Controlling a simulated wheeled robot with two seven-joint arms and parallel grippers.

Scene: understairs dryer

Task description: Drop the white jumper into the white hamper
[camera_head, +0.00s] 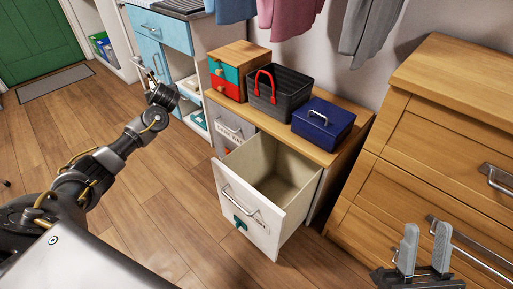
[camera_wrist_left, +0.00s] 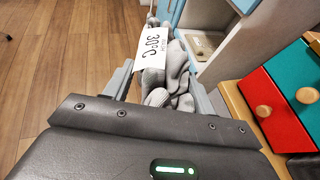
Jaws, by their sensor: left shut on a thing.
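My left gripper (camera_head: 152,82) is held out over the floor, left of the wooden bench and near the blue cabinet. In the left wrist view its two fingers are spread around a crumpled pale grey garment (camera_wrist_left: 177,82) with a white tag reading 30°C. I cannot make out the garment in the head view, nor tell whether it is the white jumper. A white-fronted pull-out bin (camera_head: 240,205), which looks like the hamper, stands open under the bench; its visible interior is empty. My right gripper (camera_head: 424,252) is open and empty at the lower right.
On the bench stand a red and teal drawer box (camera_head: 224,80), a black basket (camera_head: 283,92) with red handles and a blue box (camera_head: 322,122). A wooden dresser (camera_head: 440,130) is at right. Clothes hang above. Open floor (camera_head: 150,210) lies left of the bin.

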